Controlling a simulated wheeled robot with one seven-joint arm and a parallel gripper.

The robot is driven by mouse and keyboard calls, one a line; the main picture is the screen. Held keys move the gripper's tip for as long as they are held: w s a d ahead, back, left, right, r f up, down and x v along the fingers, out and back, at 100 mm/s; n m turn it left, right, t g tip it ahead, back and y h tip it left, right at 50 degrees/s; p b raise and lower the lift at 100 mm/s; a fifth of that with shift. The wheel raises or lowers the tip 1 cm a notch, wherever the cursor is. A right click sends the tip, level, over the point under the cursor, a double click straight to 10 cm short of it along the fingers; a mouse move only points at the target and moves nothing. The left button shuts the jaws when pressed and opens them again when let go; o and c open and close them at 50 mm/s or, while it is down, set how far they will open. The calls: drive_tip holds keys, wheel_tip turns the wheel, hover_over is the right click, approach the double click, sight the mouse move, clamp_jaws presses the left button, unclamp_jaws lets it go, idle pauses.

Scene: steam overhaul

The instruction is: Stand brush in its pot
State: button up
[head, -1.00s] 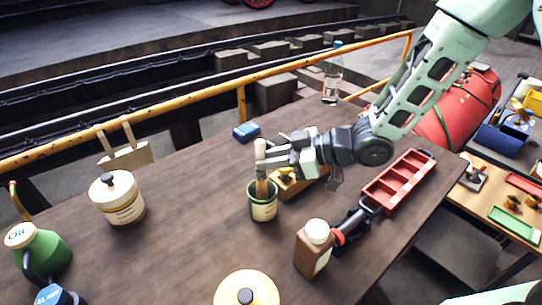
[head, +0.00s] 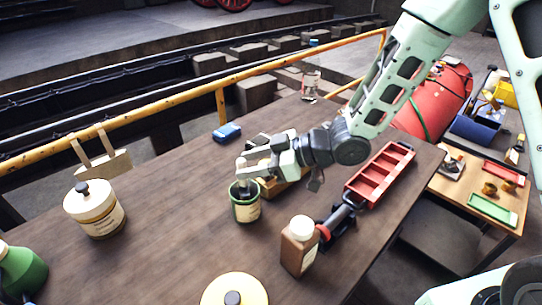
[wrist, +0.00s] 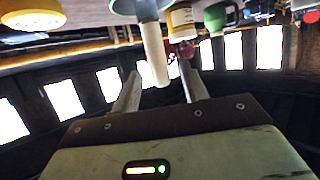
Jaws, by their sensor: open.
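The green pot (head: 246,208) with a pale label stands upright on the table. My gripper (head: 250,171) is just above its mouth, coming in from the right with jaws apart. In the wrist view the picture is inverted, and the brush's pale handle (wrist: 154,52) points from the green pot (wrist: 138,6) to between my two open fingers (wrist: 158,92). A grey section joins the handle at the pot, and the brush end is hidden inside. In the head view a finger covers most of the handle; something dark shows in the pot mouth.
A yellow-lidded jar (head: 234,291) is in front, and a cream jar (head: 95,210) is left. A blue box (head: 227,132) lies behind. Table between the pot and cream jar is clear.

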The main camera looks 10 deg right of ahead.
drive_tip(key=shift+d, duration=0.1)
drive_tip(key=v, duration=1.7)
drive_tip(key=shift+b, duration=0.4)
drive_tip(key=shift+d, duration=0.1)
